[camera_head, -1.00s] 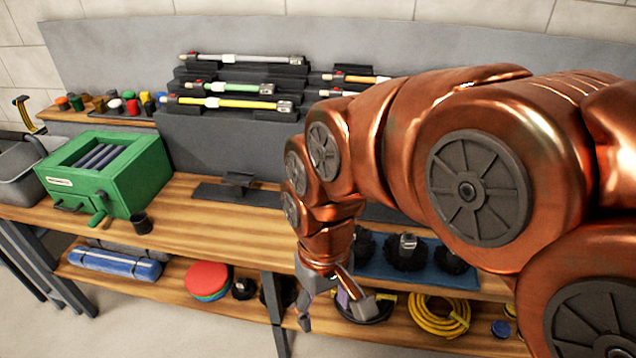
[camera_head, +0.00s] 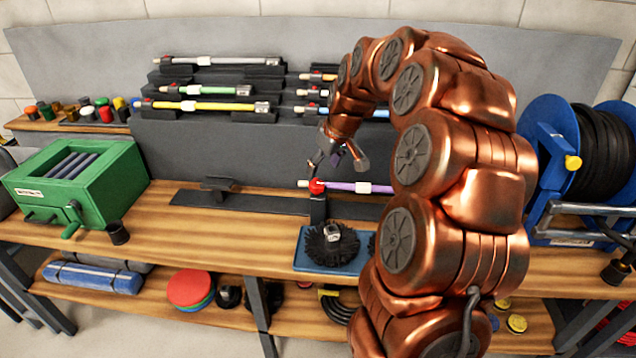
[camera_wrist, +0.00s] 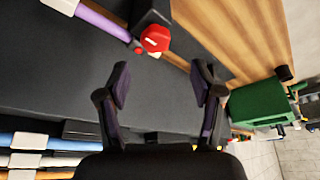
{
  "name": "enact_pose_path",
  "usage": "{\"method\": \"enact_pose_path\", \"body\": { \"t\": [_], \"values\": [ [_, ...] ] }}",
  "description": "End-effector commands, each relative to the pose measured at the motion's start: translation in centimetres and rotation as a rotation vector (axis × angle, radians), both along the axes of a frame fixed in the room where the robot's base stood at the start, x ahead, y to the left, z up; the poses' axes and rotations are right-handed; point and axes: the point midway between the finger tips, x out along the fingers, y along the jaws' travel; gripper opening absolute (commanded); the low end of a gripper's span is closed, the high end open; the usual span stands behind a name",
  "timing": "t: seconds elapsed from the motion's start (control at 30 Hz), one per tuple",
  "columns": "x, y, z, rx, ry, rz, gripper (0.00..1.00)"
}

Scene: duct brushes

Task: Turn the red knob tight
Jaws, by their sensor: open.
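The red knob (camera_head: 316,186) sits on a dark stand on the bench, at the left end of a purple rod (camera_head: 360,187). In the wrist view the red knob (camera_wrist: 155,39) shows beyond the fingertips, between their lines, with the purple rod (camera_wrist: 100,20) to its left. My gripper (camera_head: 336,160) is above and slightly right of the knob in the head view, tilted down. In the wrist view my gripper (camera_wrist: 160,85) is open and empty, its two fingers apart, and the knob is not between them.
A green box with a crank (camera_head: 80,180) stands at the left. A black brush on a blue mat (camera_head: 310,262) lies in front of the knob. Racked rods (camera_head: 210,106) are behind. A blue hose reel (camera_head: 552,150) is at the right.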

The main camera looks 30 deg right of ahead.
Motion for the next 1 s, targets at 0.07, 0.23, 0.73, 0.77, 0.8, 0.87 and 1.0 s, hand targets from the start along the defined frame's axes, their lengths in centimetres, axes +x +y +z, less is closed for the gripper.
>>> {"method": "enact_pose_path", "body": {
  "t": [0.07, 0.23, 0.73, 0.77, 0.8, 0.87, 1.0],
  "values": [
    [0.2, -0.6, -0.2, -0.002, -0.004, -0.004, 0.66],
    [0.6, -0.6, -0.9, -0.004, -0.004, -0.004, 0.66],
    [3.0, -0.4, -6.5, -0.003, -0.006, -0.004, 0.66],
    [3.1, -0.4, -6.7, -0.003, -0.006, -0.004, 0.66],
    [3.1, -0.4, -6.9, -0.003, -0.006, -0.004, 0.66],
    [3.2, -0.4, -7.1, -0.003, -0.006, -0.004, 0.66],
    [3.2, -0.4, -7.2, -0.003, -0.007, -0.004, 0.66]
  ]
}}
